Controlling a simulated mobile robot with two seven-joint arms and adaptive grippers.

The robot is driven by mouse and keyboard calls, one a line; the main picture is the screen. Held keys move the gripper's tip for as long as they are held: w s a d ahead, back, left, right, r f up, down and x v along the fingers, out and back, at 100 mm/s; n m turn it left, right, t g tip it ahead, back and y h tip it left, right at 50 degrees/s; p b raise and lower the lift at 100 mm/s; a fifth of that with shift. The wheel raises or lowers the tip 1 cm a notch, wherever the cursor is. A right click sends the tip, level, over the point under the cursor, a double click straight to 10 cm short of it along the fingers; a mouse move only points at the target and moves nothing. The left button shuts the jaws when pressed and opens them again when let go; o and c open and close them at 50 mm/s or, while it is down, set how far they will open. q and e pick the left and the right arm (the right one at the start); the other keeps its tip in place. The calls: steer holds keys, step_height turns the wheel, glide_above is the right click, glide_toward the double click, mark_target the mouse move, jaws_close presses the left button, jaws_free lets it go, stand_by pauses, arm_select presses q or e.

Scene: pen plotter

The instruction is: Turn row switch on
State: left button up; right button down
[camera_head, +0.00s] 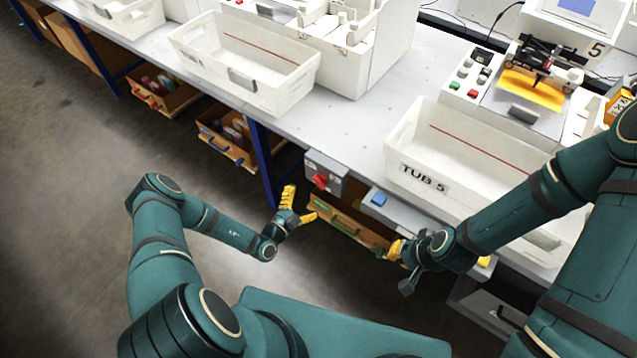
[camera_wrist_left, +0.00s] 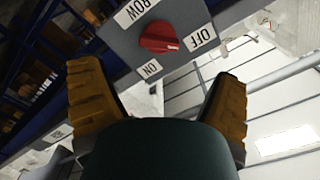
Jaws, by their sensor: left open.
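The row switch is a red rotary knob on a grey box (camera_head: 326,169) at the table's front edge. In the left wrist view the red knob (camera_wrist_left: 158,37) sits among the labels ROW, ON and OFF. Its ridge seems to point toward OFF. My left gripper (camera_head: 300,204) is open and empty, just left of the box and apart from the knob. In the left wrist view its yellow fingers (camera_wrist_left: 157,72) are spread, with the knob beyond the gap between them. My right gripper (camera_head: 393,250) is near the drawer below the table; its jaws are too small to judge.
A white tub labelled TUB 5 (camera_head: 470,140) and a blue button (camera_head: 379,200) are right of the switch box. Another white tub (camera_head: 245,80) stands further left. A blue table leg (camera_head: 262,160) and orange bins (camera_head: 225,140) are beside my left gripper. The floor at left is clear.

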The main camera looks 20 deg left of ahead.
mark_target(317, 185)
arm_select(q)
steer(key=x, duration=0.8)
steer(key=shift+d, duration=0.1)
steer(key=c, duration=1.2)
